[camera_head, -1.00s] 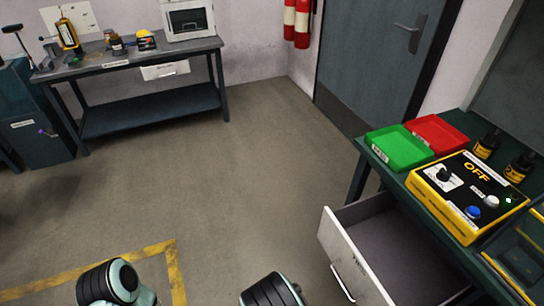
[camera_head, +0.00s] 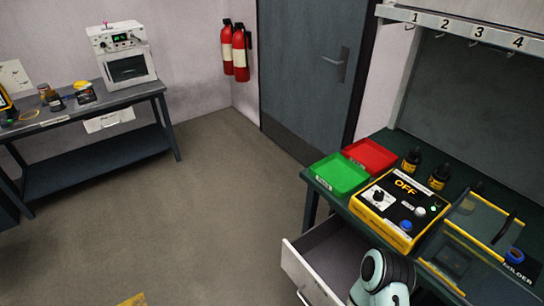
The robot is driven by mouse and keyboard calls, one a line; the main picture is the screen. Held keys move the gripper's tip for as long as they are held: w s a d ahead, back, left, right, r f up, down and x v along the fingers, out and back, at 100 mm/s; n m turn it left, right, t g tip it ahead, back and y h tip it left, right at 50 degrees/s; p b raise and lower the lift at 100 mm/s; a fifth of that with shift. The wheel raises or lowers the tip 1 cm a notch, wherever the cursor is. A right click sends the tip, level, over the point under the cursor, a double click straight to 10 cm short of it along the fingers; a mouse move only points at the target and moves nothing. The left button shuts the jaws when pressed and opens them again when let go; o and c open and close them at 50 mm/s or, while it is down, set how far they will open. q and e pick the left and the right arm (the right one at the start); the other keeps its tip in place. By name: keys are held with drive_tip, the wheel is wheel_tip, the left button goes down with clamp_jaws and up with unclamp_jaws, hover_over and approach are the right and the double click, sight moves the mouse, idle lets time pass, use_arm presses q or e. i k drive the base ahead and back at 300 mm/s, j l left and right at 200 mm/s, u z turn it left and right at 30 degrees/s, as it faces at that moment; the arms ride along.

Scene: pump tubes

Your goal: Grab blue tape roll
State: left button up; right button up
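A small blue ring that looks like the blue tape roll (camera_head: 515,257) sits at the right end of the green workbench. It is beside a clear box with yellow edges (camera_head: 470,238), near a dark plate with partly readable white lettering. No gripper shows in the head view. A rounded pale and black part of one of my arms is at the bottom, in front of the open drawer (camera_head: 303,275). It hides part of the drawer, so I cannot see all of its inside.
The workbench also holds a green tray (camera_head: 340,174), a red tray (camera_head: 370,156), a yellow control box (camera_head: 392,208) marked OFF and dark bottles (camera_head: 411,161). The drawer juts out over the floor. Open floor lies between this bench and the left table (camera_head: 95,158).

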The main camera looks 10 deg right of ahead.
sight(521, 256)
drive_tip(key=z, duration=2.5)
drive_tip(key=u, duration=1.25)
drive_tip(key=k+l+u, duration=0.45)
drive_tip(key=l+u, duration=0.2)
drive_tip(key=l, duration=0.1)
